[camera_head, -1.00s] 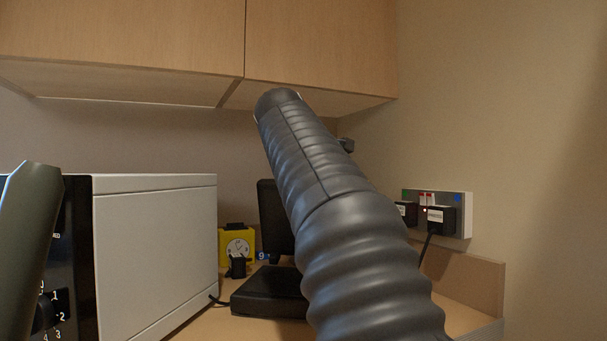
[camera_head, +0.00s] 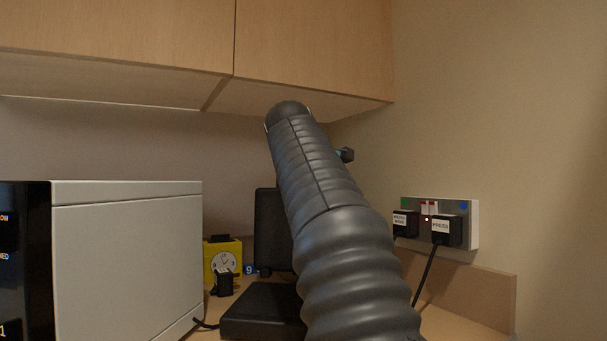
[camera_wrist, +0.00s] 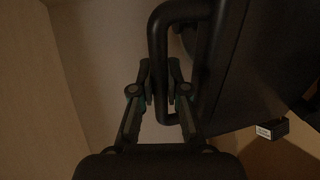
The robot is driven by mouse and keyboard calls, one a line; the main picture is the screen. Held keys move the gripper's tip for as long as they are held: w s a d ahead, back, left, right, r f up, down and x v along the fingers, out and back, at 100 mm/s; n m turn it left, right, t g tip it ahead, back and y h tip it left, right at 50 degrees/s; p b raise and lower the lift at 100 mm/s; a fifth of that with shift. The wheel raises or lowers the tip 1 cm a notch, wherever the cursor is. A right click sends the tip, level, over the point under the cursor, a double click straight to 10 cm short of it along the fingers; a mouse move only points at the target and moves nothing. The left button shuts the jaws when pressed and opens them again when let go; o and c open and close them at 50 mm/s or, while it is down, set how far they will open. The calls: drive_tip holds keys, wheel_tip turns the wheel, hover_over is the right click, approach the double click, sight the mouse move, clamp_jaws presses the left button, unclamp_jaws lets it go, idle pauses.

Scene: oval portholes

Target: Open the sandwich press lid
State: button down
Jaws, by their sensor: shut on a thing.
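The sandwich press has a black base (camera_head: 262,312) on the counter, partly hidden by my arm. Its black lid (camera_head: 270,228) stands about upright at the back of the base. In the wrist view the lid (camera_wrist: 240,65) is a dark panel at the right, with its black loop handle (camera_wrist: 156,45) beside it. My gripper (camera_wrist: 160,75) has a finger on each side of the handle bar and is shut on it. In the head view my arm hides the handle and most of the gripper.
A white and black microwave (camera_head: 125,260) stands at the left. A yellow clock (camera_head: 222,262) and a blue tag marked 9 (camera_head: 250,269) are behind the base. A wall socket (camera_head: 460,215) with two plugs is at the right. Wooden cupboards (camera_head: 310,45) hang above.

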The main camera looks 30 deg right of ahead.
drive_tip(key=shift+f, duration=0.1)
drive_tip(key=c, duration=1.2)
unclamp_jaws()
drive_tip(key=shift+o, duration=0.2)
drive_tip(key=shift+d, duration=0.1)
drive_tip(key=v, duration=1.2)
